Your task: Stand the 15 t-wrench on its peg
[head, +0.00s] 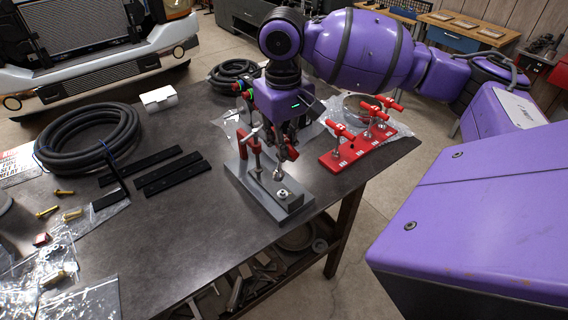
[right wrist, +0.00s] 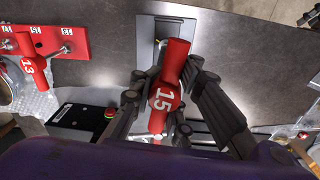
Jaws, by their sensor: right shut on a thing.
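The 15 t-wrench (right wrist: 162,97) has a red handle with a white 15 on its hub. In the right wrist view it lies between the fingers of my right gripper (right wrist: 168,80), which is shut on it. In the head view my right gripper (head: 284,146) points down just above the grey fixture, with a red handle (head: 291,152) at its fingers. The wrench's lower shaft is mostly hidden. The red peg rack (head: 339,165) stands to the right, with red-handled wrenches (head: 341,131) upright on it. In the wrist view the rack (right wrist: 75,42) is at upper left, beside the 13 wrench (right wrist: 28,66). My left gripper is out of view.
The grey fixture (head: 243,189) with a red-handled clamp (head: 243,147) stands near the table's front edge. Black hose coils (head: 90,138), dark bars (head: 172,175), a white box (head: 158,98) and plastic bags lie on the table. Bare tabletop lies in the middle front.

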